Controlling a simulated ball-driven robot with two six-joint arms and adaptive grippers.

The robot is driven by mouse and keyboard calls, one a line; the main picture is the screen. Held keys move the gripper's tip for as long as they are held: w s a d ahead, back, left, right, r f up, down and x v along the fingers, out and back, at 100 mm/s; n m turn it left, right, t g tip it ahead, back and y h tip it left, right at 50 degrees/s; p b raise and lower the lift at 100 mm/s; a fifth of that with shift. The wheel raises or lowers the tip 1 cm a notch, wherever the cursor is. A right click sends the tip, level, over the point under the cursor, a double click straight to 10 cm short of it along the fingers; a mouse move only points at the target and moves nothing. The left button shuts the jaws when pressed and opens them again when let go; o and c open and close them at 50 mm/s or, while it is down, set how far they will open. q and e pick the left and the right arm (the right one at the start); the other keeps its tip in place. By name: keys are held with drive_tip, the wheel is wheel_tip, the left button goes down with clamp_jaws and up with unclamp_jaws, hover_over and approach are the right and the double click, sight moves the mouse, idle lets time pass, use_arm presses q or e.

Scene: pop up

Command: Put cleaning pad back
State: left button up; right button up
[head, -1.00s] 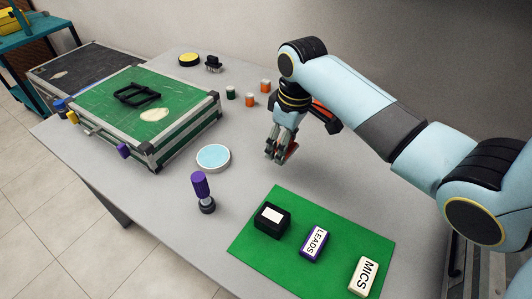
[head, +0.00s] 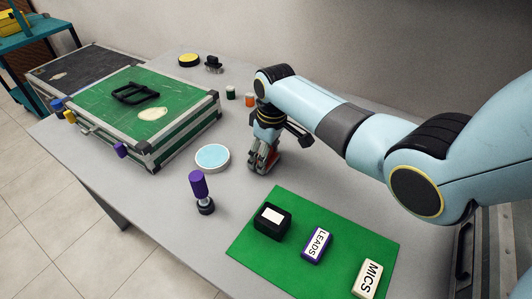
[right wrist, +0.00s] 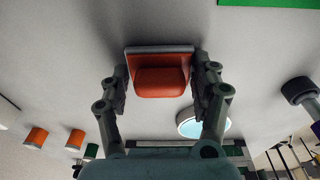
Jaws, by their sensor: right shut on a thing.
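The orange-red cleaning pad (right wrist: 160,82) has a grey edge strip and sits between the fingers of my right gripper (right wrist: 160,76) in the right wrist view. The gripper is shut on it from both sides. In the head view my right gripper (head: 262,168) points down, low over the grey table, right of a round light-blue dish (head: 212,158) and behind the green mat (head: 330,220). Only a little red of the pad (head: 277,158) shows there. I cannot tell whether the pad touches the table. My left gripper is not in view.
A black box (head: 272,221), a LEADS box (head: 316,244) and a MICS box (head: 368,278) stand on the mat. A purple-handled tool (head: 200,192) stands left of it. A green case (head: 150,110) lies at left. Small jars (head: 231,93) stand behind my gripper.

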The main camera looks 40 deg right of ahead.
sight(270, 161)
drive_tip(key=o, duration=1.1)
drive_tip(key=shift+f, duration=0.1)
wheel_tip(270, 161, up, 12)
drive_tip(key=s+p, duration=0.1)
drive_tip(key=p, duration=0.1)
drive_tip(key=shift+s+d, duration=0.15)
